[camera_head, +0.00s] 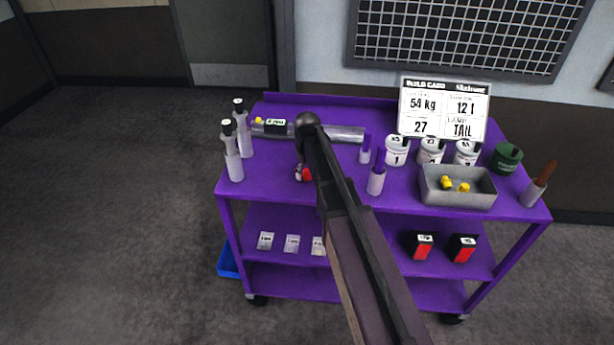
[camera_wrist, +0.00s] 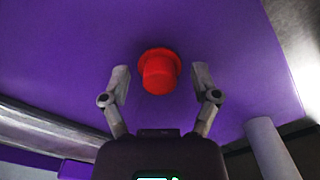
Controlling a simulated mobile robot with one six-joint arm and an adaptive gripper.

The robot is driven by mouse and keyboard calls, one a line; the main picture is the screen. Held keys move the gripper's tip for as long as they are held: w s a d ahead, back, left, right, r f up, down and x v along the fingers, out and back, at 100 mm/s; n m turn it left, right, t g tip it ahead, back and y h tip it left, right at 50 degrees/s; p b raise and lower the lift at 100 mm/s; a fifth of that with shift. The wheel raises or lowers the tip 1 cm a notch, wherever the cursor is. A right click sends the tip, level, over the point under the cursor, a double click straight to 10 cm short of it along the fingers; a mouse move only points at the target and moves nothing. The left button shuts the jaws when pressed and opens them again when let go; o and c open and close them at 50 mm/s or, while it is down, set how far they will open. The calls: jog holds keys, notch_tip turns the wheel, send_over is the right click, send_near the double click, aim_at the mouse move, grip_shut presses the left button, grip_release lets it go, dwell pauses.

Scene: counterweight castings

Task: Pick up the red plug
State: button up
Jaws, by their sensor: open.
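The red plug (camera_wrist: 159,72) shows in the wrist view as a short round cap with a wider flange, on the purple cart top (camera_wrist: 225,45). My gripper (camera_wrist: 161,82) is open, with one finger on each side of the plug and a gap to both. Nothing is held. In the head view, only a bit of the red plug (camera_head: 307,174) shows beside my arm, which hides the rest. My gripper (camera_head: 303,172) is mostly hidden there too.
A grey metal cylinder (camera_head: 345,133) lies behind my gripper. White bottles (camera_head: 232,160) stand at left, and a purple-capped bottle (camera_head: 376,182) stands close at right. White tubs (camera_head: 397,150), a build card (camera_head: 443,108) and a grey tray (camera_head: 457,197) are farther right.

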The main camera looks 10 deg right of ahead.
aim_at(307, 171)
jog(key=shift+c, duration=0.2)
jog(key=c, duration=0.8)
jog(key=shift+o, duration=0.2)
jog(key=shift+r, duration=0.15)
notch_tip(307, 171, up, 3)
jog(key=p, duration=0.3)
jog(key=shift+r+p, duration=0.2)
jog(key=shift+p, duration=0.2)
jog(key=s+r+p, duration=0.1)
jog(key=s, duration=1.5)
jog(key=shift+d+r, duration=0.15)
jog(key=shift+s, duration=0.15)
